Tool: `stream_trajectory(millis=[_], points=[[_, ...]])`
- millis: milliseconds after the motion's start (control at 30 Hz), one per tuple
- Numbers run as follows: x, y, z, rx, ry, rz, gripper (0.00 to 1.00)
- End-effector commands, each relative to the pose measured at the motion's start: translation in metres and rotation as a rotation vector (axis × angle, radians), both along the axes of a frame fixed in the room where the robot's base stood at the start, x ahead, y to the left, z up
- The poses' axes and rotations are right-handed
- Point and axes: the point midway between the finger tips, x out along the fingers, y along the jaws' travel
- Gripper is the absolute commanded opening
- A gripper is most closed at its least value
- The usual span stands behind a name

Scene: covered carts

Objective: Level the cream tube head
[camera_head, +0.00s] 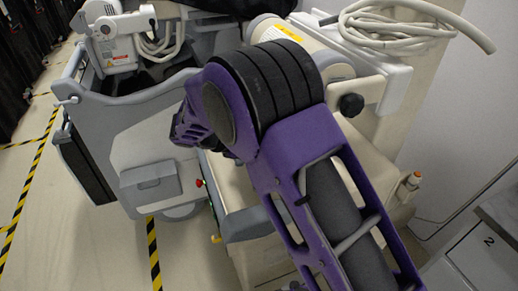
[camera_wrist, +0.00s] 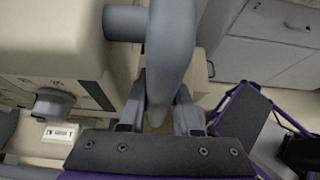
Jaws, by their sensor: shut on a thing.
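The cream tube head is a thick cream cylinder (camera_head: 300,42) with a yellow label, at the upper middle of the head view, partly behind my arm. In the wrist view, a cream housing (camera_wrist: 50,35) with a dark panel and knob fills the upper left; I cannot tell for sure that it is the same body. A grey handle (camera_wrist: 172,45) joins it by a short grey stub. My gripper (camera_wrist: 160,112) is shut on the handle, one finger on each side. The fingers are hidden in the head view.
A grey and cream cart (camera_head: 140,150) stands at the left, close to my wrist. Coiled cream cable (camera_head: 385,22) lies on top at the upper right. A grey cabinet (camera_wrist: 270,45) stands at the right in the wrist view. Open floor with striped tape lies at the lower left.

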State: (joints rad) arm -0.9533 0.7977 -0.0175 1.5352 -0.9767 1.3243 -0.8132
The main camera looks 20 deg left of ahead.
Motion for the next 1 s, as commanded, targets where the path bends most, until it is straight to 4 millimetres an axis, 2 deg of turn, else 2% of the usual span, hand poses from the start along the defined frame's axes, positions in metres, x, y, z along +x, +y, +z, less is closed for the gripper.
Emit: stream_trajectory(millis=[33,200,867,900,1000], points=[[0.0012,-0.0026,-0.0064,-0.012,-0.006,0.0,0.0],[0.0054,-0.0077,-0.0112,-0.041,-0.029,0.001,0.0],[0.0089,-0.0119,-0.0137,-0.058,-0.046,-0.002,0.0],[0.0088,-0.012,-0.0136,-0.059,-0.046,-0.002,0.38],[0.0088,-0.0117,-0.013,-0.058,-0.047,-0.003,0.56]])
